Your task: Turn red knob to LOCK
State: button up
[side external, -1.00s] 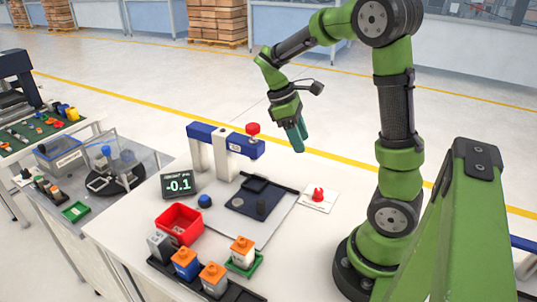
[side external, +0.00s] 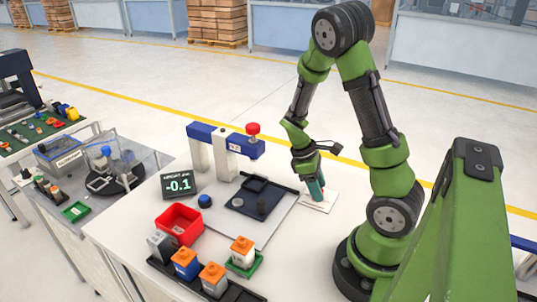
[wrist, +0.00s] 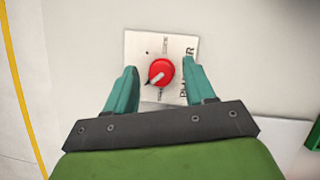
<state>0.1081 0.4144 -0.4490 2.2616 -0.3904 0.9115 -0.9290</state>
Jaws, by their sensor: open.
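The red knob (wrist: 160,72) sits on a white plate (wrist: 134,45) with black lettering, seen from above in the wrist view. A pale pointer on the knob points to the lower left, and the small lettering around it is too blurred to read. My gripper (wrist: 157,78) is open, with one teal finger on each side of the knob and gaps showing between. In the side view my gripper (side external: 314,196) is low over the white plate (side external: 325,203) and hides the knob there. I cannot tell whether the fingers touch the plate.
A blue and white stand (side external: 226,138) with a red button on top is to the left. A display (side external: 179,183) reads -0.1. A red bin (side external: 179,224) and several orange-capped blocks are at the front. The table right of the dark plate (side external: 250,203) is mostly clear.

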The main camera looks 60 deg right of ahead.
grip_shut()
dwell(0.3)
jog(key=m+y, duration=0.1)
jog(key=m, duration=0.3)
jog(key=shift+d+m+y, duration=0.15)
jog(key=shift+m+y, duration=0.15)
jog(key=shift+y, duration=0.1)
jog(key=m+y, duration=0.1)
jog(key=m, duration=0.3)
jog(key=shift+s+m+y, duration=0.1)
jog(key=shift+m+y, duration=0.2)
jog(key=shift+y, duration=0.1)
jog(key=m+t+y, duration=0.1)
jog(key=m, duration=0.3)
jog(key=shift+d+m, duration=0.1)
jog(key=shift+m, duration=0.2)
jog(key=shift+s+m+t+y, duration=0.1)
jog(key=shift+m+t+y, duration=0.3)
jog(key=shift+m, duration=0.65)
jog(key=shift+m+t+y, duration=0.1)
jog(key=shift+m+t, duration=0.5)
jog(key=shift+m, duration=0.45)
